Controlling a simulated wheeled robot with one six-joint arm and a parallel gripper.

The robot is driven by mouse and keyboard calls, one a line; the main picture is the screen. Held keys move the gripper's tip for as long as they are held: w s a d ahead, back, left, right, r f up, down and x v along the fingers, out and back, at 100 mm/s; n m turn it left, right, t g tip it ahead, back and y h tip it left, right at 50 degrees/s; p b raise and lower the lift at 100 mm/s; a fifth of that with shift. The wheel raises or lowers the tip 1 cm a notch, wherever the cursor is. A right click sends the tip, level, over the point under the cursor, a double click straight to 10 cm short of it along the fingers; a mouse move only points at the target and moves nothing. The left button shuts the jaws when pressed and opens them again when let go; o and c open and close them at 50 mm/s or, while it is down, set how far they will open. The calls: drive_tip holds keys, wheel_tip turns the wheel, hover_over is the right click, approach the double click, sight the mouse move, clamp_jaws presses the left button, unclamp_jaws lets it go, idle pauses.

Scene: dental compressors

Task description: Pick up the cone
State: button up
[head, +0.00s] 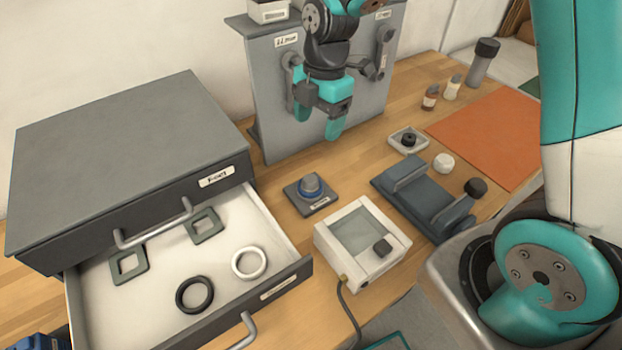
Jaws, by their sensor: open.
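The likely cone (311,183) is a small grey, round-topped piece. It stands upright inside a blue ring on a dark square base (322,205) with a label, right of the open drawer. My gripper (319,122) has teal fingers that are apart and empty. It hangs above the table in front of the grey upright panel, higher in the picture than the cone and not touching it. The lower part of the cone is hidden by the blue ring.
A cabinet with an open drawer (150,325) holds rings and square frames at left. A white box with a screen (362,243) and a blue-grey fixture (425,200) stand to the right. The grey panel (262,85) rises behind. An orange mat (490,135) lies at right.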

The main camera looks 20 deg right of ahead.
drive_tip(key=p, duration=0.2)
hover_over(310, 178)
drive_tip(key=f, duration=0.6)
drive_tip(key=d+f, duration=0.1)
drive_tip(key=f, duration=0.2)
drive_tip(key=shift+a+f+p, duration=0.2)
drive_tip(key=shift+f+p, duration=0.25)
drive_tip(key=shift+f, duration=0.9)
drive_tip(key=shift+a+f+p, duration=0.2)
drive_tip(key=shift+f+p, duration=0.2)
drive_tip(key=shift+f, duration=0.9)
drive_tip(key=c, duration=1.1)
